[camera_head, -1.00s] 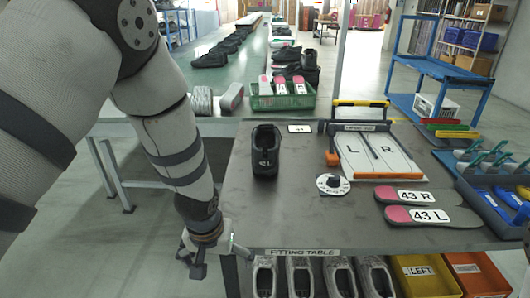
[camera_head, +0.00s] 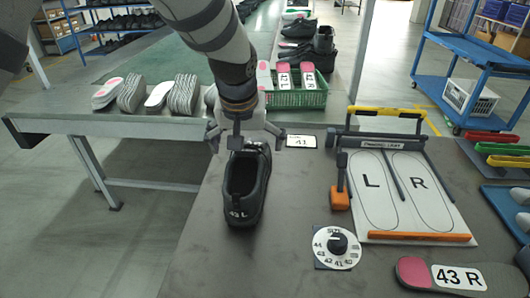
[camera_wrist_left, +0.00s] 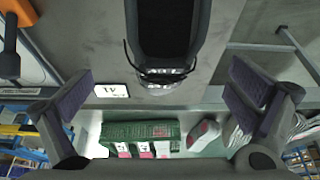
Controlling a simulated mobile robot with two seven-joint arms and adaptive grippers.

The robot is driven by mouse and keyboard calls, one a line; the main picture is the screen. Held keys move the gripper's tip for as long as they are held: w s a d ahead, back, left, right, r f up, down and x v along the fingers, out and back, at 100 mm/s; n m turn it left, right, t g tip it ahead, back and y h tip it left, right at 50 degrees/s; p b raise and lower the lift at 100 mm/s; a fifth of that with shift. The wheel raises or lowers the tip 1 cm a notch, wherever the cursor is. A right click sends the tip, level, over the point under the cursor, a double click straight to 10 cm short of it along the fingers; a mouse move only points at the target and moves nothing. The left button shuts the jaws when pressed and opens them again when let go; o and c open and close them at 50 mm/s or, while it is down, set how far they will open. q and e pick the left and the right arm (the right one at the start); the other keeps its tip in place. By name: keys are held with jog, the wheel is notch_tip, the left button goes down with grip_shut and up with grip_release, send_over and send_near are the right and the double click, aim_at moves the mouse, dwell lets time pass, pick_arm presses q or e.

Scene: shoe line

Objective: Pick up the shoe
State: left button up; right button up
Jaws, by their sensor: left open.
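The black shoe (camera_head: 245,190) stands upright on the dark fitting table, its end marked 43 L facing me. It also shows at the top of the left wrist view (camera_wrist_left: 170,30). My left gripper (camera_head: 240,140) is just behind and above the far end of the shoe. Its two fingers are spread wide, one to each side of the shoe's width, and nothing is between them. In the left wrist view the open fingers (camera_wrist_left: 165,95) stand left and right with the shoe ahead of them, apart from it. My right gripper is not in view.
A sizing board (camera_head: 402,195) marked L and R and a white dial (camera_head: 337,247) lie right of the shoe. A card (camera_head: 301,141) marked 41 lies behind it. A green crate (camera_head: 297,97) stands beyond. A 43 R insole (camera_head: 455,275) lies front right. The table's left part is clear.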

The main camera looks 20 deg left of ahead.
aim_at(249, 175)
pick_arm(q)
jog(key=shift+w+f, duration=0.1)
jog(key=shift+f, duration=0.05)
jog(key=f, duration=0.3)
jog(key=shift+a+f+b, duration=0.15)
jog(key=shift+a+b, duration=0.1)
jog(key=shift+b, duration=0.15)
jog(key=shift+x, duration=1.25)
jog(key=b+x, duration=0.1)
jog(key=x, duration=0.4)
jog(key=shift+a, duration=0.15)
jog(key=shift+w+f, duration=0.1)
jog(key=shift+r, duration=0.25)
jog(key=shift+c, duration=1.1)
jog(key=c, duration=1.2)
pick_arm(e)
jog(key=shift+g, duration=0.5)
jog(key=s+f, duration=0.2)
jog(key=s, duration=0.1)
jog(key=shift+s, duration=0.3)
